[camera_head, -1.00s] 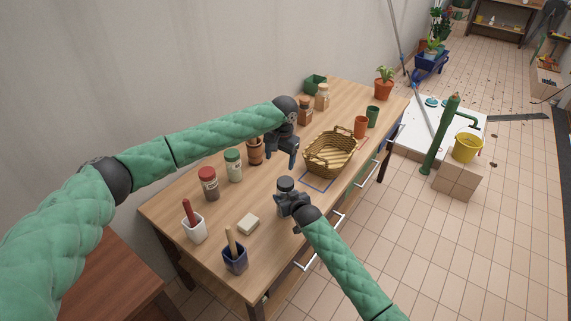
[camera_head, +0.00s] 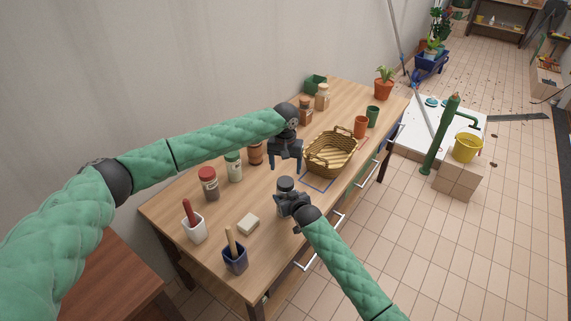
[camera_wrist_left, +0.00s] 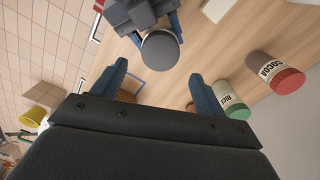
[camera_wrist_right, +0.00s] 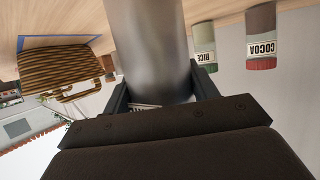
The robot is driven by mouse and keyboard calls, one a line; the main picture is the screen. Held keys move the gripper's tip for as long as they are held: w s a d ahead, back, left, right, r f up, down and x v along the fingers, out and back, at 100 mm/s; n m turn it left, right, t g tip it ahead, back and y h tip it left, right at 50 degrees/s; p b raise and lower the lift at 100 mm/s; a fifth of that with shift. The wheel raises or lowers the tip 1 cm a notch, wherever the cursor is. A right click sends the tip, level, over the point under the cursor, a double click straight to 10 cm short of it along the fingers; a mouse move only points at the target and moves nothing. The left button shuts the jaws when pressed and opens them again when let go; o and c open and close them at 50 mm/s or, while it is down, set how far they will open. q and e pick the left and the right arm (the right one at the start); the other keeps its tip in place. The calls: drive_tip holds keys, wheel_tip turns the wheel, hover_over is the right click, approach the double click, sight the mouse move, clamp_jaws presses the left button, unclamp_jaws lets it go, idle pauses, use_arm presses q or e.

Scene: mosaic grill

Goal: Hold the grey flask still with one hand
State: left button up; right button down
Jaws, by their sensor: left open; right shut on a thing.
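The grey flask (camera_head: 286,184) stands on the workbench near its front edge, with its dark round top showing. My right gripper (camera_head: 284,201) is shut on the flask from the front right. In the right wrist view, the smooth grey flask (camera_wrist_right: 150,50) rises between the fingers. The left wrist view shows the flask's round top (camera_wrist_left: 160,50) from above. My left gripper (camera_head: 285,166) is open and empty, above the bench just behind the flask, with its fingers pointing down. It is apart from the flask. The flask's lower part is hidden in the head view.
A wicker basket (camera_head: 330,153) stands right of the left gripper. A cocoa jar (camera_head: 209,184), a rice jar (camera_head: 234,166) and a terracotta pot (camera_head: 255,154) stand to the left.

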sight(285, 181)
use_arm(q)
drive_tip(key=shift+f, duration=3.7)
drive_tip(key=c, duration=1)
drive_tip(key=shift+m, duration=1.8)
drive_tip(key=o, duration=1.1)
drive_tip(key=shift+r, duration=0.1)
